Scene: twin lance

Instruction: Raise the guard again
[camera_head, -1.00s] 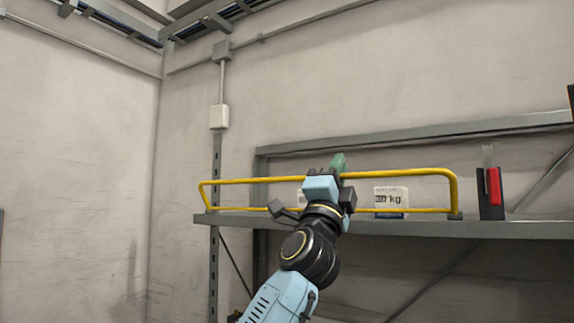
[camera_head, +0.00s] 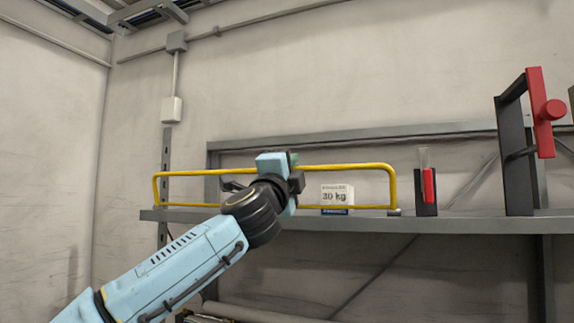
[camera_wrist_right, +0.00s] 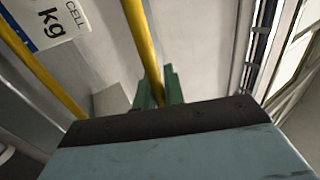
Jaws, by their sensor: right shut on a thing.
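The guard (camera_head: 345,167) is a yellow tubular rail frame. It stands upright along the front edge of the grey shelf, with its top bar well above the shelf. My right gripper (camera_head: 293,159) is at the middle of the top bar. In the right wrist view the yellow bar of the guard (camera_wrist_right: 142,40) runs between the green fingers of my right gripper (camera_wrist_right: 158,92), which are shut on it. My wrist hides part of the guard in the head view. My left gripper is not in view.
To the right stand a dark holder with a red piece (camera_head: 428,186) and a taller dark frame with a red handle (camera_head: 541,112). A wall is close behind.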

